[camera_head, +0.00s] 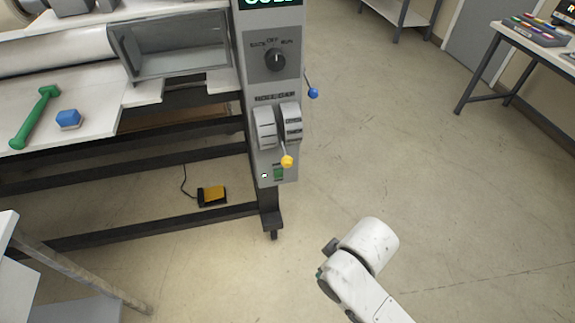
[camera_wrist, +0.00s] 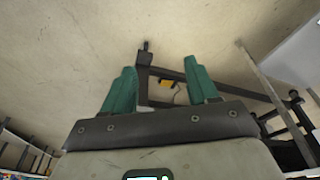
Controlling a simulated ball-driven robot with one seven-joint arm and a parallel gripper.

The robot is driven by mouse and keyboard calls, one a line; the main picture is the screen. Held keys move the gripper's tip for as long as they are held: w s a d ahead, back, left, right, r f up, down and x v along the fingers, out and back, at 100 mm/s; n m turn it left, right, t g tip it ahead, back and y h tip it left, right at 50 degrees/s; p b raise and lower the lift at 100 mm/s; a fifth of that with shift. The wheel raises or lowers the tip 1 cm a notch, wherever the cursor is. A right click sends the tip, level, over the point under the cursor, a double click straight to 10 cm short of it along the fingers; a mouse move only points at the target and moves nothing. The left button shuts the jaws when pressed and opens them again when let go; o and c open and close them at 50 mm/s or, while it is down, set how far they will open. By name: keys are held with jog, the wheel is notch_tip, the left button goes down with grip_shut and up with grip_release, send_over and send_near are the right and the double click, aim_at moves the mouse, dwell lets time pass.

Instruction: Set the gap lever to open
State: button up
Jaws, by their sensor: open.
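The grey control panel (camera_head: 270,50) of the laminator stands upright in the head view. A lever with a yellow knob (camera_head: 287,161) hangs down at its front, below two rounded grey housings (camera_head: 277,125). A second lever with a blue knob (camera_head: 313,92) sticks out from the panel's right side. The small labels are too blurred to tell which one is the gap lever. In the wrist view my gripper (camera_wrist: 160,65) is open, with two green fingers apart and nothing between them. In the head view my arm is at lower right, away from both levers, and the gripper is mostly hidden.
A dark rotary knob (camera_head: 275,60) sits higher on the panel. A green-handled tool (camera_head: 35,118) and a blue block (camera_head: 68,119) lie on the machine's bed. A yellow foot pedal (camera_head: 213,194) is on the floor. The floor right of the machine is clear.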

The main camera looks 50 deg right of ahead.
jog(key=w+d+f+t+h+b, duration=0.1)
jog(key=w+d+f+t+b, duration=0.15)
jog(key=w, duration=0.35)
jog(key=m+t+h+b, duration=0.2)
jog(key=t+h+b, duration=0.2)
jog(key=t+b, duration=0.55)
send_near(290, 166)
notch_tip(290, 166, down, 2)
jog(key=t+p, duration=0.2)
jog(key=x, duration=0.7)
jog(key=p+x, duration=0.1)
jog(key=x, duration=0.3)
jog(key=shift+w+d+r, duration=0.2)
jog(key=shift+d, duration=0.1)
grip_shut()
